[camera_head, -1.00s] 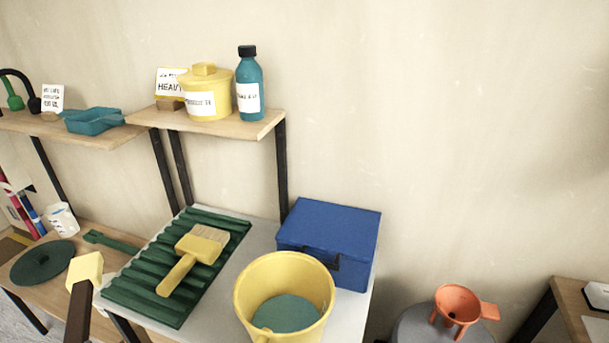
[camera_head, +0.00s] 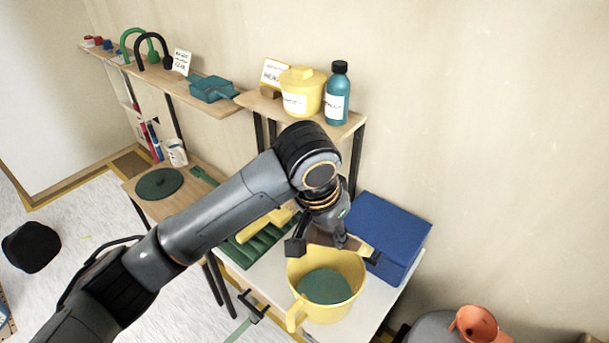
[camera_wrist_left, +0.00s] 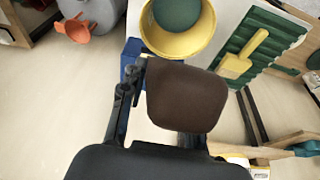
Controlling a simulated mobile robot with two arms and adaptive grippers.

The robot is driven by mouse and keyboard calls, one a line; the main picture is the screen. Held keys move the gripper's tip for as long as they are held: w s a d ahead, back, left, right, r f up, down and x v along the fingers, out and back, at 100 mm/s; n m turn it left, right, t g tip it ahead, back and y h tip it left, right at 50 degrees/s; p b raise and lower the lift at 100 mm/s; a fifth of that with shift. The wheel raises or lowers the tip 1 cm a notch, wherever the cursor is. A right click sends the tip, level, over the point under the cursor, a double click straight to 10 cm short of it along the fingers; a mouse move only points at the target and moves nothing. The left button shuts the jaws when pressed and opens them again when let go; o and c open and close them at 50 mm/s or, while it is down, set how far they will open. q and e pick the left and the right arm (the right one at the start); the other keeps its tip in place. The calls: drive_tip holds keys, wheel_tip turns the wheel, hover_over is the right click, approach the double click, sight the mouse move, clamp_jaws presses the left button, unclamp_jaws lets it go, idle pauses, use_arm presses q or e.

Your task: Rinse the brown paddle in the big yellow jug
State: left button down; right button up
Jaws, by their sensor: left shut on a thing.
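The big yellow jug (camera_head: 297,268) stands upright on the light table, with dark green liquid inside; it also shows in the left wrist view (camera_wrist_left: 187,44). My left gripper (camera_head: 335,246) is over the jug's far rim. It is shut on the brown paddle (camera_wrist_left: 185,97), whose broad rounded face fills the space between the fingers in the left wrist view. In the head view the paddle is mostly hidden by my gripper, and I cannot tell whether it touches the liquid.
A blue box (camera_head: 392,232) stands right behind the jug. A yellow brush (camera_head: 262,222) lies on the green ridged tray (camera_head: 262,243) to the left. A shelf above holds a yellow lidded pot (camera_head: 301,80) and a teal bottle (camera_head: 338,100). An orange funnel (camera_head: 474,325) is at right.

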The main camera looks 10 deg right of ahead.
use_arm(q)
drive_tip(key=w+a+r+g+y+p, duration=0.1)
drive_tip(key=w+a+r+y+p, duration=0.15)
drive_tip(key=a+r, duration=0.2)
use_arm(e)
wheel_tip(320, 180, up, 4)
drive_tip(key=d+r, duration=0.1)
use_arm(q)
wheel_tip(320, 180, down, 18)
drive_tip(key=b, duration=0.9)
drive_tip(key=shift+s+n+h, duration=0.3)
drive_tip(key=shift+s+h, duration=0.05)
drive_tip(key=shift+s, duration=0.1)
use_arm(e)
wheel_tip(320, 180, down, 10)
drive_tip(key=shift+s+a, duration=0.15)
drive_tip(key=shift+s, duration=0.1)
use_arm(q)
drive_tip(key=shift+f, duration=0.2)
use_arm(e)
drive_tip(key=shift+a, duration=0.15)
use_arm(q)
drive_tip(key=shift+f, duration=1.25)
